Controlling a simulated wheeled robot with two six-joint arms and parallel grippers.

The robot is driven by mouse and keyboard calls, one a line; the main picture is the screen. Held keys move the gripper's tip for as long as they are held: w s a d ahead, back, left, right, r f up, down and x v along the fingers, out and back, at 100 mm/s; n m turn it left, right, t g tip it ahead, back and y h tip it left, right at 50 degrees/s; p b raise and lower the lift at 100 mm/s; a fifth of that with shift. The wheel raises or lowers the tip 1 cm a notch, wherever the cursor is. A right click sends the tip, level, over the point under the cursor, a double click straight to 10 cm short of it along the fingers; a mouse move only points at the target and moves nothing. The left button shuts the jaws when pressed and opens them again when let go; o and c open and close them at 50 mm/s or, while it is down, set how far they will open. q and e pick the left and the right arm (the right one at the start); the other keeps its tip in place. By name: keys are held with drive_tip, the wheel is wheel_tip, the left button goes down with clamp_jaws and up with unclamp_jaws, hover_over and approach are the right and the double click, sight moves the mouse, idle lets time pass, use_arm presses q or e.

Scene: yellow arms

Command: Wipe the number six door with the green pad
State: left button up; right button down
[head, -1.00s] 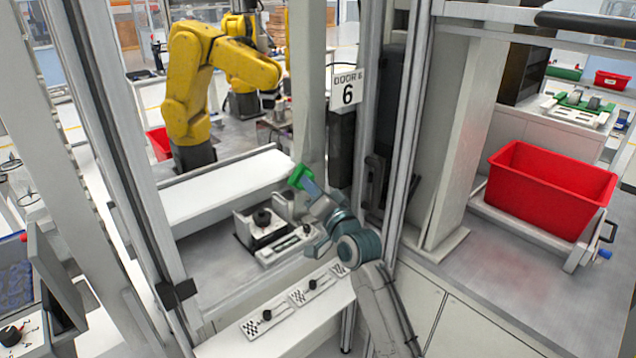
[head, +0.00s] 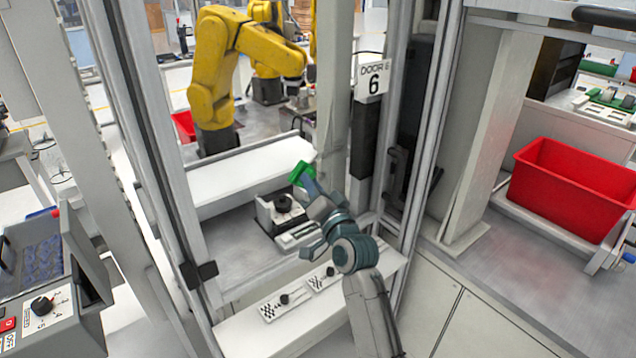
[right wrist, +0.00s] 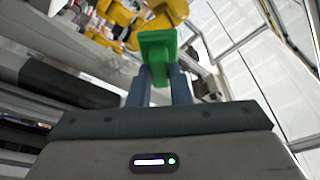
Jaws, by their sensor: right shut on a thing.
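The number six door is the clear panel in the metal frame; its sign (head: 372,84) reads "DOOR" and "6" in the head view. My right gripper (head: 306,183) is shut on the green pad (head: 301,173) and holds it up in front of the door opening, left of and below the sign. In the right wrist view the green pad (right wrist: 158,54) sits between the two fingers of my right gripper (right wrist: 158,85). I cannot tell whether the pad touches the clear panel. My left gripper is not in view.
A yellow robot arm (head: 218,70) stands behind the door, with a white conveyor (head: 250,165) before it. A ledge with small switch panels (head: 283,300) runs below. A red bin (head: 575,188) is at the right. A control box with a knob (head: 42,306) stands at the lower left.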

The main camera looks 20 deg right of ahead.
drive_tip(key=shift+d+r+p, duration=0.1)
drive_tip(key=shift+r+p, duration=1)
drive_tip(key=shift+r, duration=0.05)
drive_tip(key=w+d, duration=0.1)
drive_tip(key=d, duration=0.3)
drive_tip(key=w+d+b, duration=0.1)
drive_tip(key=w+d, duration=0.1)
drive_tip(key=d, duration=0.3)
drive_tip(key=w+d, duration=0.2)
drive_tip(key=d, duration=0.2)
drive_tip(key=shift+d+f+b, duration=0.1)
drive_tip(key=shift+d+b, duration=0.25)
drive_tip(key=shift+b, duration=0.05)
drive_tip(key=shift+s+d+p, duration=0.3)
drive_tip(key=shift+s+p, duration=0.4)
drive_tip(key=shift+s, duration=0.2)
drive_tip(key=shift+s+d+p, duration=0.35)
drive_tip(key=shift+s+p, duration=0.4)
drive_tip(key=shift+s, duration=0.2)
drive_tip(key=shift+s+d+p, duration=0.3)
drive_tip(key=shift+s+p, duration=0.4)
drive_tip(key=shift+s, duration=0.2)
